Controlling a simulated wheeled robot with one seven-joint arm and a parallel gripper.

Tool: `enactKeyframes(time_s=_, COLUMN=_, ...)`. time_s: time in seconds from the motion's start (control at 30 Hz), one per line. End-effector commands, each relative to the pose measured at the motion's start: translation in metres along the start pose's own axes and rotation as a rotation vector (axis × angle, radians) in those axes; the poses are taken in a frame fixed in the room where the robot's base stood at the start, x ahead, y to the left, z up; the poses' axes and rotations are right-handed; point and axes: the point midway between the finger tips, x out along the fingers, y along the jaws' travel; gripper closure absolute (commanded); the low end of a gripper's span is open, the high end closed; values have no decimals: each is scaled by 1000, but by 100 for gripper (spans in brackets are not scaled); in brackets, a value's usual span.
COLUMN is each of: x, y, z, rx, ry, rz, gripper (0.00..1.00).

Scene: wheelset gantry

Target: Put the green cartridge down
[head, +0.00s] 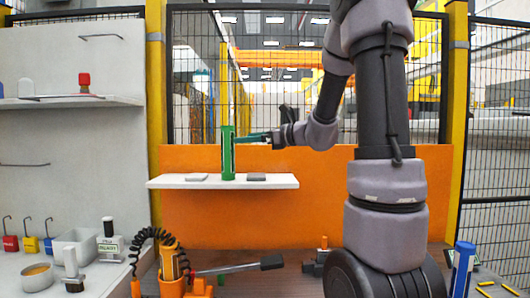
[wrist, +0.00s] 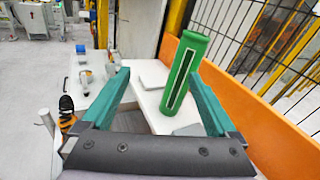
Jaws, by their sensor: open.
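The green cartridge (head: 228,153) stands upright on a white shelf (head: 170,183) fixed to the orange panel. It also shows in the wrist view (wrist: 184,76), where a dark strip with a pale border runs down its side. My gripper (head: 246,138) is level with the cartridge's upper part, just to its right in the head view. In the wrist view my gripper's teal fingers (wrist: 160,80) are spread wide, with the cartridge nearer the right finger. I cannot tell whether that finger touches it.
Flat grey pads lie on the shelf on both sides of the cartridge, one to the left (head: 196,177) and one to the right (head: 257,177). The orange panel (head: 330,200) and wire fence are close behind. An orange tool with a coiled cable (head: 170,262) stands below.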

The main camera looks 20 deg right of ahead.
Motion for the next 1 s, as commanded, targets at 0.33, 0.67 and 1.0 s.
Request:
enactKeyframes(time_s=0.33, x=-99, y=184, z=-23, rx=-1078, ry=423, rz=558, gripper=7)
enactKeyframes(time_s=0.67, x=-182, y=190, z=-44, rx=-1861, ry=729, rz=804, gripper=7)
enactKeyframes(time_s=1.0, x=-189, y=187, z=-45, rx=-1922, ry=758, rz=826, gripper=7)
